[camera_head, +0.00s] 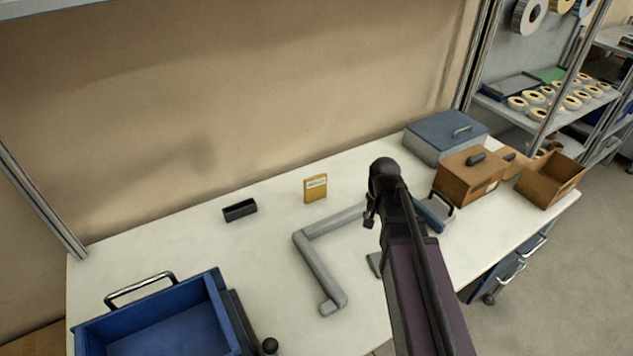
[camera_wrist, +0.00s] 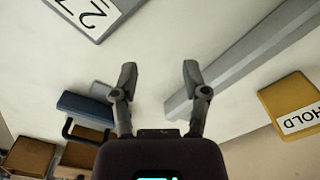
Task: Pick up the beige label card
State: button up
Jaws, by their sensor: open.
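No card that is clearly beige shows. A white card with a dark "27" and a grey edge (camera_wrist: 88,14) is cut off at the top left of the wrist view. In the head view, a small grey patch (camera_head: 375,264) beside my arm may be part of it. A yellow upright card or block (camera_head: 315,188) stands at the back of the table; in the wrist view it reads "HOLD" (camera_wrist: 292,106). My gripper (camera_wrist: 159,75) is open and empty above the table, between these two. In the head view my arm mostly hides my gripper (camera_head: 371,216).
A grey angled bar (camera_head: 318,268) lies on the table near my gripper. A small black holder (camera_head: 240,210) is left of the yellow card. A blue bin (camera_head: 216,292) is front left. Brown boxes (camera_head: 468,180) and a blue-lidded case (camera_head: 446,140) are at the right.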

jog(key=w+a+r+m+p, duration=0.5)
jog(key=w+a+r+p, duration=0.15)
jog(key=w+a, duration=0.4)
notch_tip(320, 180, up, 4)
jog(key=m+p, duration=0.3)
send_over(316, 176)
jog(key=shift+r, duration=0.2)
jog(key=shift+s, duration=0.1)
jog(key=shift+f, duration=0.1)
notch_tip(316, 176, down, 8)
jog(key=b, duration=0.8)
jog(key=shift+f+b, duration=0.25)
jog(key=shift+b, duration=0.05)
jog(key=shift+f, duration=0.1)
notch_tip(316, 176, down, 5)
jog(key=b, duration=0.5)
jog(key=shift+a, duration=0.1)
